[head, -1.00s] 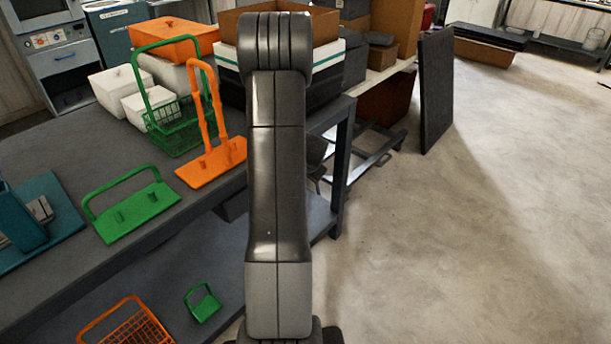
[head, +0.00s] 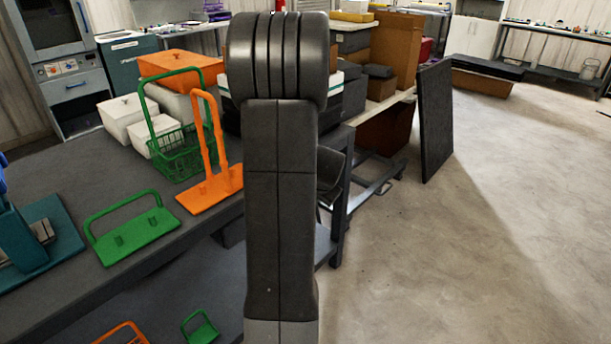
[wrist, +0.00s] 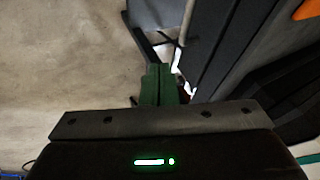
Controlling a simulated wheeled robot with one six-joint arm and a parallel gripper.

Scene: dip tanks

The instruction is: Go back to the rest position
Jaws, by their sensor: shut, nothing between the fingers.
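My gripper (wrist: 158,84) shows in the wrist view. Its green fingers are together, with nothing seen between them. It hangs over the side of a dark bench, with bare floor to the left of the fingers. In the head view my raised arm stands upright in the middle and hides most of my gripper. The green basket (head: 182,152) stands on the bench, apart from my arm. An orange holder with a tall handle (head: 208,186) and a green holder (head: 134,236) are on the bench to the left of my arm.
The dark bench (head: 60,165) fills the left. White tubs (head: 121,118) and an orange-lidded tub (head: 168,64) stand at its back. A dark panel (head: 436,120) leans right of the bench. The concrete floor (head: 480,250) at the right is clear.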

